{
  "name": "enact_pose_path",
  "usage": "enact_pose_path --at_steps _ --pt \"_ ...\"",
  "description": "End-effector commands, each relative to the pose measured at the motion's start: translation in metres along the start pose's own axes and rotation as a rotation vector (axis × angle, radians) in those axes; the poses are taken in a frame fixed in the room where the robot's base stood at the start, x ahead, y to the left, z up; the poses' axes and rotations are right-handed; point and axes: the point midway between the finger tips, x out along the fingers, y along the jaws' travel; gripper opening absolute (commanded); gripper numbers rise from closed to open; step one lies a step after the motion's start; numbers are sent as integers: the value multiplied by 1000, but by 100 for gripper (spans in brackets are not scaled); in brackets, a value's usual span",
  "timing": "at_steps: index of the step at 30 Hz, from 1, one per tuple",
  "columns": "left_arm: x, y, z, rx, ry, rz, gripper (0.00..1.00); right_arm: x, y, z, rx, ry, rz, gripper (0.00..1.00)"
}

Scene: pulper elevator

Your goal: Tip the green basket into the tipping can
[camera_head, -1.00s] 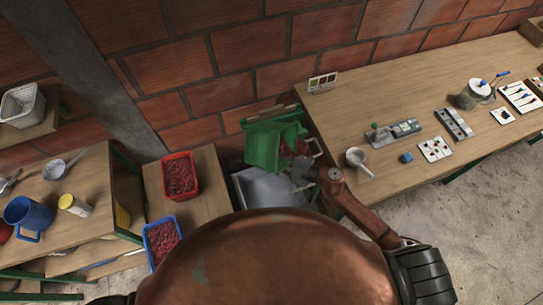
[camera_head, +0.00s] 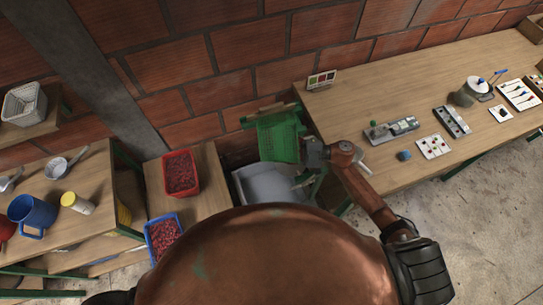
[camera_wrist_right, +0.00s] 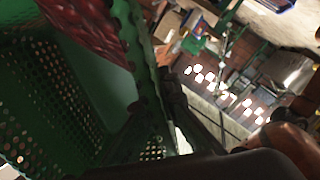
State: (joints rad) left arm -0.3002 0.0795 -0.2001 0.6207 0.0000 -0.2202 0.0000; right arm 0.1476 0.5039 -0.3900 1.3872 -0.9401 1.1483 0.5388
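The green basket (camera_head: 278,138) is perforated and strongly tilted, by the brick wall above the far side of a grey metal bin, which looks like the tipping can (camera_head: 268,184). The part of the can's inside that shows is bare grey. My right gripper (camera_head: 306,160) is at the basket's right side. In the right wrist view the gripper (camera_wrist_right: 150,125) is shut on the basket's rim, and the basket (camera_wrist_right: 55,100) fills the left side. Red cherries (camera_wrist_right: 85,35) show inside it there. My left gripper is not in view.
A red crate (camera_head: 181,174) and a blue crate (camera_head: 163,236) of red cherries stand left of the can. The long table (camera_head: 400,90) on the right holds tools and a small sign (camera_head: 321,80). The brick wall is close behind the basket.

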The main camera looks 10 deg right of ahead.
Motion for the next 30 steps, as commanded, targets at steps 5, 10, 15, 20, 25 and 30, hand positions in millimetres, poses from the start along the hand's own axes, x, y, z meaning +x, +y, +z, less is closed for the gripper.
enact_pose_path --at_steps 5,10,15,20,25,30 --pt "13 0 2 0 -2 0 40 -4 7 -6 3 55 51 0" --pt "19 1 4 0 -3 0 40 -8 14 -12 7 95 86 0" --pt "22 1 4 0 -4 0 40 -10 18 -16 9 120 109 0" --pt "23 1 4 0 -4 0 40 -11 20 -18 10 128 115 0" --pt "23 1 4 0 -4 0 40 -11 20 -18 10 128 115 0" --pt "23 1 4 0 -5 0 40 -11 20 -18 10 127 115 0"
